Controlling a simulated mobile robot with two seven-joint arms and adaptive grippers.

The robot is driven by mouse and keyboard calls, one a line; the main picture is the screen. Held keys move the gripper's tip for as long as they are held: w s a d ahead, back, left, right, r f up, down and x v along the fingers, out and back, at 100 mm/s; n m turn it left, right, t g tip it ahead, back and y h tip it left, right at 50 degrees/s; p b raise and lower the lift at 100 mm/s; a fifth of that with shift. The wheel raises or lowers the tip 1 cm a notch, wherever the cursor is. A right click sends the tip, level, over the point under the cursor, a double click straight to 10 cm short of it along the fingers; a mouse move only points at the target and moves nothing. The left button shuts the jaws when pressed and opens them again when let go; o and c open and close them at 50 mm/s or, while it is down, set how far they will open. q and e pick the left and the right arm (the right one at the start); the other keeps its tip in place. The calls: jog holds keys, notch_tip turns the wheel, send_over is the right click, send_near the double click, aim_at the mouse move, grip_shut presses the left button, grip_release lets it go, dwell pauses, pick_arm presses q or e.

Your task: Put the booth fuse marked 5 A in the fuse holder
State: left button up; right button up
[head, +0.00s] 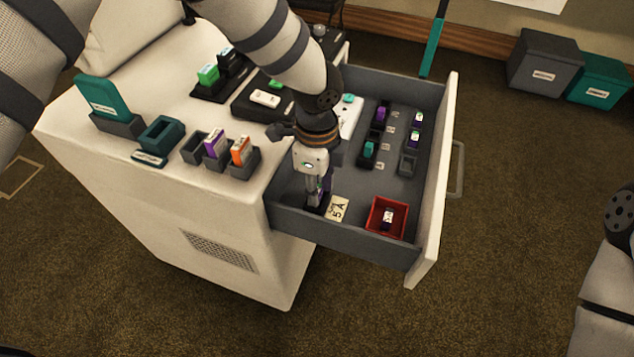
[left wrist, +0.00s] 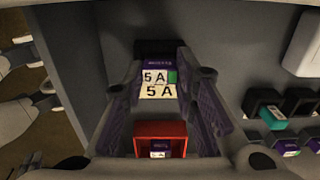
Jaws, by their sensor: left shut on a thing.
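My left gripper (head: 316,198) points down into the open drawer at its near left corner. It is shut on the booth fuse (left wrist: 158,64), which has a purple top and a white 5 A label with a green patch. The black fuse holder (head: 314,209) is at the fingertips, beside a 5 A card (head: 337,208). In the left wrist view, the fuse stands between the fingers (left wrist: 160,92), against the dark holder (left wrist: 152,46). I cannot tell whether it is fully seated.
A red tray (head: 372,222) with a small labelled item stands right of the card. Several other fuses and holders line the drawer's far right (head: 407,165). The cabinet top (head: 165,195) carries several holders and blocks. The drawer walls (head: 350,243) are close to my gripper.

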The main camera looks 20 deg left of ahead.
pick_arm(q)
jog(key=shift+f, duration=0.35)
dwell(0.4)
jog(key=o, duration=0.9)
jog(key=shift+r+p, duration=1.2)
jog(key=shift+r, duration=2.4)
pick_arm(e)
jog(key=w+r+t, duration=0.1)
jog(key=w+r, duration=0.1)
jog(key=r, duration=0.1)
jog(key=shift+w, duration=0.35)
pick_arm(q)
jog(key=shift+f, duration=0.15)
